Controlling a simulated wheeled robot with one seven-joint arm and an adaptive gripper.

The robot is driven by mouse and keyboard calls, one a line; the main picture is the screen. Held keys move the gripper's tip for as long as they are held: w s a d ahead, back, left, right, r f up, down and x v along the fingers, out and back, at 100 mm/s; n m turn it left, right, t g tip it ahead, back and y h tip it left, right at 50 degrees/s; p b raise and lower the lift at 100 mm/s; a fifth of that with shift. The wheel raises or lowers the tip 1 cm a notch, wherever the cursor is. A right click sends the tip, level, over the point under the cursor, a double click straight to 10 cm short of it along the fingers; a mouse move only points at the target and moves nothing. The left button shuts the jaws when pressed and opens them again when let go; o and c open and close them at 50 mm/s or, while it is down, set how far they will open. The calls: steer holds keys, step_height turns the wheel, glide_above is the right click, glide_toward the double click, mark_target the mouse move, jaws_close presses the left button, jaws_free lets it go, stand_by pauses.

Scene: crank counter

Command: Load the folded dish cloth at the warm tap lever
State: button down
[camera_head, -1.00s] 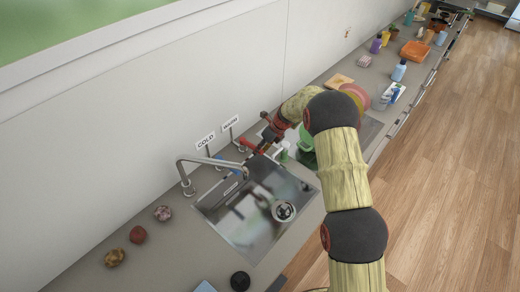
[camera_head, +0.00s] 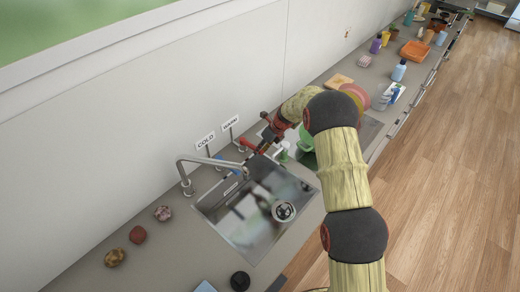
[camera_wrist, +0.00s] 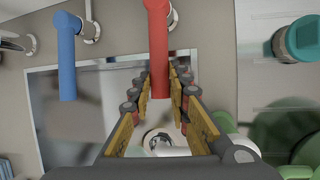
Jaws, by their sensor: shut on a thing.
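The red warm tap lever (camera_head: 249,143) sits at the back of the sink under the WARM sign. In the wrist view the red lever (camera_wrist: 158,45) reaches down between my two fingers. My gripper (camera_wrist: 160,78) is shut on the lever, with one finger on each side. In the head view my gripper (camera_head: 262,147) is partly hidden by my own arm. The blue cold lever (camera_wrist: 67,50) stands apart to its left. I cannot tell for sure which thing is the folded dish cloth; a small pinkish striped item (camera_head: 364,61) lies far along the counter.
The steel sink (camera_head: 240,222) lies below the spout (camera_head: 205,161). Green items (camera_wrist: 280,130) stand close on the right in the wrist view. An orange tray (camera_head: 415,52) is farther back.

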steer(key=shift+s+a+r+m+p, duration=0.2)
steer(key=shift+s+a+m+p, duration=0.25)
steer(key=shift+p, duration=0.3)
steer(key=shift+s+a+f+m+t+p, duration=0.1)
steer(key=shift+a+f+m+t+p, duration=0.1)
steer(key=shift+m+t+p, duration=0.25)
steer(key=c, duration=1.7)
jaws_free()
steer(key=shift+c, duration=0.2)
steer(key=shift+o, duration=0.4)
steer(key=v, duration=1.2)
steer(key=shift+a, duration=0.1)
